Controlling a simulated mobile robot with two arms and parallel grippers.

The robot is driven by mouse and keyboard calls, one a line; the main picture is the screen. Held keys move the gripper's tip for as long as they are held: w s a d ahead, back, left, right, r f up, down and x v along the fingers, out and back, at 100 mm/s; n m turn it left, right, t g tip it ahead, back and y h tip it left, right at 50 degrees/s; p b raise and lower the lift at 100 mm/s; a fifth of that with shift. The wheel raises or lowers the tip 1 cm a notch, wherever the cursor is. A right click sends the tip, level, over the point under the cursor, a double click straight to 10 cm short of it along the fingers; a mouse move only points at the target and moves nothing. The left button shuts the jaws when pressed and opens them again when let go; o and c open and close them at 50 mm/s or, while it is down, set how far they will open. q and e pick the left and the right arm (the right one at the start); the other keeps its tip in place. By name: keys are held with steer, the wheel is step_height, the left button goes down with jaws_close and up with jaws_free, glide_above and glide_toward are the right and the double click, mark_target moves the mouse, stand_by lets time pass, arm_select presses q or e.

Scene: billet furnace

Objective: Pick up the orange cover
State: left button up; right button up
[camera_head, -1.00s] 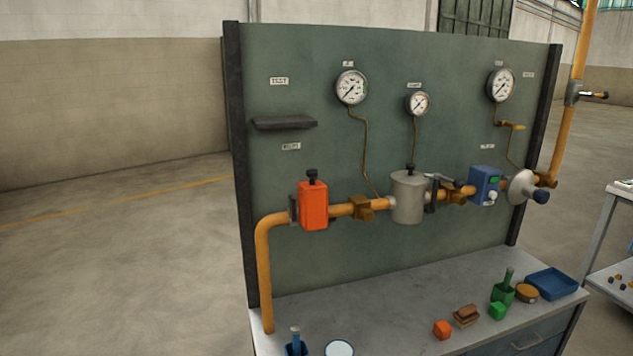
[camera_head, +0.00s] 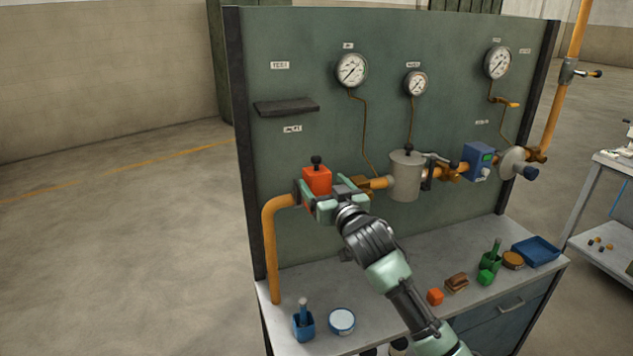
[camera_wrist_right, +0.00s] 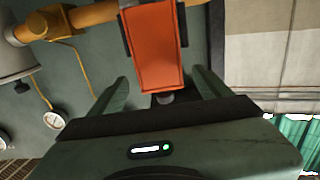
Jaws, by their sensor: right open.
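The orange cover (camera_head: 317,179) is a red-orange box with a black knob on top, mounted on the orange pipe at the left of the panel. Its lower part is hidden behind my right gripper (camera_head: 328,196) in the head view. My right gripper is open, right in front of the cover. In the right wrist view the cover (camera_wrist_right: 155,45) appears between the lines of the two fingers of the gripper (camera_wrist_right: 160,80), with a gap on each side. I cannot tell how deep it sits between them. My left gripper is not in view.
A grey cylinder (camera_head: 405,177) and a blue box (camera_head: 477,162) sit on the same pipe to the right. The grey bench (camera_head: 385,310) below holds a blue pot (camera_head: 303,327), a round tin (camera_head: 341,321), an orange cube (camera_head: 435,297) and a blue tray (camera_head: 535,252).

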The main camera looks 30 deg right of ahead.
mark_target(321, 183)
steer(key=p+x, duration=0.1)
steer(key=x, duration=0.2)
steer(key=shift+w+f+p, duration=0.15)
steer(key=shift+w+p, duration=0.2)
steer(key=shift+p, duration=0.05)
steer(key=shift+w+d+f, duration=0.1)
steer(key=shift+w+f, duration=0.1)
steer(key=shift+w, duration=0.35)
steer(key=c, duration=1.7)
steer(key=shift+o, duration=0.2)
steer(key=shift+r, duration=0.1)
